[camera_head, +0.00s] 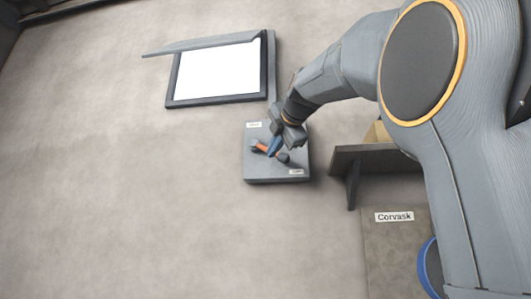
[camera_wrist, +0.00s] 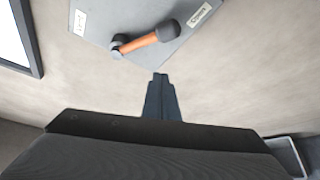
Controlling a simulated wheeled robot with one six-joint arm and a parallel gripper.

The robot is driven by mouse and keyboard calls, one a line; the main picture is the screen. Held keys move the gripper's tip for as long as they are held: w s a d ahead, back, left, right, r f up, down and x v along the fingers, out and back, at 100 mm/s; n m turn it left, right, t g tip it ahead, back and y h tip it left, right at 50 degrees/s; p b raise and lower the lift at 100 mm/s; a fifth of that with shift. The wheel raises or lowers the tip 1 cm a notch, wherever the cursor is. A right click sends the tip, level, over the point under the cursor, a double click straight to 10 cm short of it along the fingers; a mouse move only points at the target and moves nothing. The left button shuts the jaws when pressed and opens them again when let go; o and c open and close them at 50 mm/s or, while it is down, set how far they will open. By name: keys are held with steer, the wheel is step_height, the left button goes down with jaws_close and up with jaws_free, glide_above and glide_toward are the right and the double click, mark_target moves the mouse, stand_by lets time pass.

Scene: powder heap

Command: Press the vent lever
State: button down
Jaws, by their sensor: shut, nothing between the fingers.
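The vent lever (camera_head: 262,148) is an orange bar with a dark knob, on a grey wall plate (camera_head: 254,172). In the head view its knob end points to the lower right. In the wrist view the lever (camera_wrist: 140,42) runs from a pivot at left to the knob, close to the right-hand label. My gripper (camera_head: 273,149) is shut and empty, and covers part of the lever in the head view. In the wrist view my gripper's fingertips (camera_wrist: 160,76) sit below the knob, with a visible gap in the picture. I cannot tell whether they touch.
Two small labels mark the plate's corners. A dark-framed bright white opening (camera_head: 216,72) with a grey flap (camera_head: 200,44) is at the upper left of the plate. A dark shelf (camera_head: 375,153) stands to the right, above a panel labelled "Corvask" (camera_head: 394,217). The wall at left is bare.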

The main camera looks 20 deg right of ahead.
mark_target(277, 156)
steer(key=w+d+p, duration=0.1)
steer(key=w, duration=0.1)
steer(key=w+d+p, duration=0.3)
steer(key=w, duration=0.1)
steer(key=shift+d+p, duration=0.25)
steer(key=shift+p, duration=0.1)
steer(key=shift+a+r, duration=0.15)
steer(key=shift+r, duration=0.05)
